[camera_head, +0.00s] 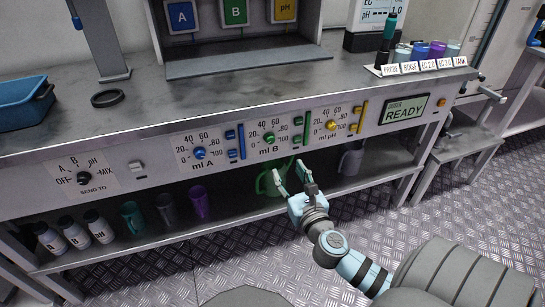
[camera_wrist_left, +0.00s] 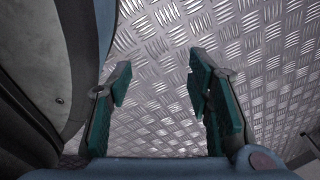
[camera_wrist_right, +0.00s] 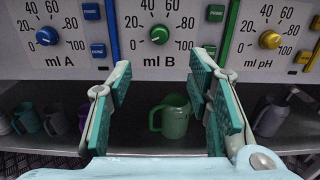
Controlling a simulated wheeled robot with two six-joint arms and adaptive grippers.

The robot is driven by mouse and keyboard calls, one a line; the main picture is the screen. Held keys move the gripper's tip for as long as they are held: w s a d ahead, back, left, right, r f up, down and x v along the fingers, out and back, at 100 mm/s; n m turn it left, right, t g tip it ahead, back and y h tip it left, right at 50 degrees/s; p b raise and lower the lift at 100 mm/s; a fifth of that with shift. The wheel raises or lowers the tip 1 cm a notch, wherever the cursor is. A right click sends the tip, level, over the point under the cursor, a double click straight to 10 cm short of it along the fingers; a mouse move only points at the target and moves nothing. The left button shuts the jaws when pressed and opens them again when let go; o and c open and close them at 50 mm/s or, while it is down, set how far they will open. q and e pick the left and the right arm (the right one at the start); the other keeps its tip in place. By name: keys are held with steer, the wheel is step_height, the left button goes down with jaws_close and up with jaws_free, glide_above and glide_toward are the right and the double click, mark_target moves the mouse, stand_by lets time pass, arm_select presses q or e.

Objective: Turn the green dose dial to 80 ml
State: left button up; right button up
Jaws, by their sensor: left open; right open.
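The green dose dial (camera_head: 269,139) is on the front panel above "ml B", between a blue dial and a yellow dial. In the right wrist view the green dial (camera_wrist_right: 159,34) sits in a scale marked up to 100; its pointer is too small to read surely. My right gripper (camera_head: 291,167) is open and empty, below and in front of the panel, apart from the dial. In the right wrist view its fingers (camera_wrist_right: 160,88) frame the area just under the dial. My left gripper (camera_wrist_left: 159,85) is open and empty over the metal floor, seen only in the left wrist view.
The blue dial (camera_head: 199,153) and yellow dial (camera_head: 331,125) flank the green one, with coloured bars and buttons between. A green mug (camera_wrist_right: 176,116) stands on the shelf below. A READY display (camera_head: 404,112) is at the right. Bottles and cups line the lower shelf.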

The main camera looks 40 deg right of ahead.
mark_target(271, 141)
steer(key=b+x, duration=0.2)
steer(key=x, duration=1.1)
steer(key=shift+w, duration=0.15)
arm_select(q)
steer(key=shift+t, duration=0.4)
steer(key=w, duration=0.1)
steer(key=w+d, duration=0.1)
steer(key=w, duration=0.1)
steer(key=shift+w+d+f, duration=0.25)
steer(key=shift+w+d, duration=0.05)
steer(key=shift+w, duration=0.05)
arm_select(e)
steer(key=shift+r, duration=0.1)
jaws_close()
